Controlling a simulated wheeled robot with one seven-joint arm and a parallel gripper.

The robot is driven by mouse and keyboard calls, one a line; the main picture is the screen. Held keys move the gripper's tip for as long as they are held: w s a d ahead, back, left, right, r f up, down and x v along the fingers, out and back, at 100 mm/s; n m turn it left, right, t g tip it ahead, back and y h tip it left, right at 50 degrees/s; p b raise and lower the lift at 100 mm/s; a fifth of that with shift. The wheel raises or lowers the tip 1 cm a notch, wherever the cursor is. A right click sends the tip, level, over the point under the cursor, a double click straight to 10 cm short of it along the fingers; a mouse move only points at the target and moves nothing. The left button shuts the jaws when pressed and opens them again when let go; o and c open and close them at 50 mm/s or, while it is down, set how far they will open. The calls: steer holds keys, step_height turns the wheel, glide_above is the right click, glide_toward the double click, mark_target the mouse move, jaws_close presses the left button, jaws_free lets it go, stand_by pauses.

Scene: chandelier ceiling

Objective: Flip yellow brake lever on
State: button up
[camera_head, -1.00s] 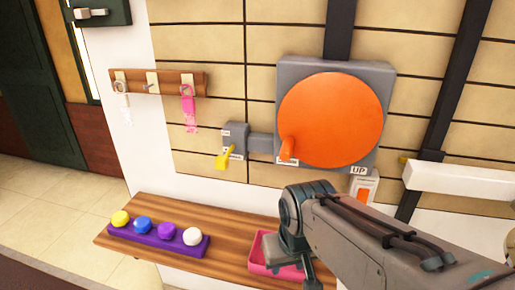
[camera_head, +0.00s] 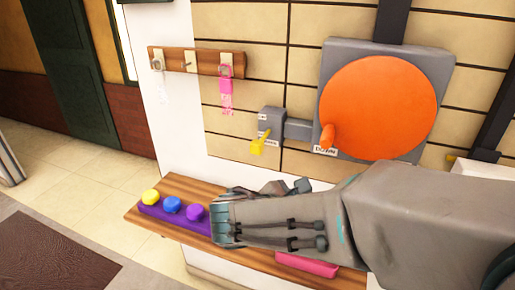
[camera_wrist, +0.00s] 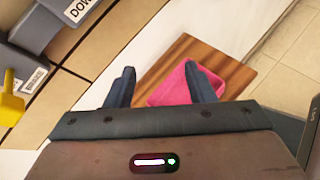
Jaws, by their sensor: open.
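The yellow brake lever (camera_head: 258,146) sticks out from a small grey box (camera_head: 271,125) on the tiled wall, left of the big orange disc. It tilts downward toward the left. In the wrist view the yellow lever (camera_wrist: 10,98) shows at the left edge, beside a label reading BRAKE (camera_wrist: 34,80). My gripper (camera_wrist: 161,88) is open and empty, its two fingers apart above the wooden shelf and pink tray. In the head view my arm crosses in front of the shelf, below the lever, and the fingers are mostly hidden or hard to make out.
An orange disc (camera_head: 377,108) with a handle is mounted on a grey plate, with a DOWN label. A wooden shelf (camera_head: 175,189) holds a purple block with coloured balls and a pink tray (camera_wrist: 203,75). A hook rack (camera_head: 195,62) hangs above left.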

steer(key=w+a+r+n+t, duration=0.2)
steer(key=a+r+n+t, duration=0.1)
steer(key=a+n+t, duration=0.4)
steer(key=n+t+y, duration=0.2)
steer(key=n+y, duration=0.1)
glide_toward(254, 148)
steer(key=x, duration=1.1)
steer(key=shift+w+d+f, duration=0.1)
steer(key=shift+w+d, duration=0.1)
steer(key=shift+w, duration=0.05)
jaws_close()
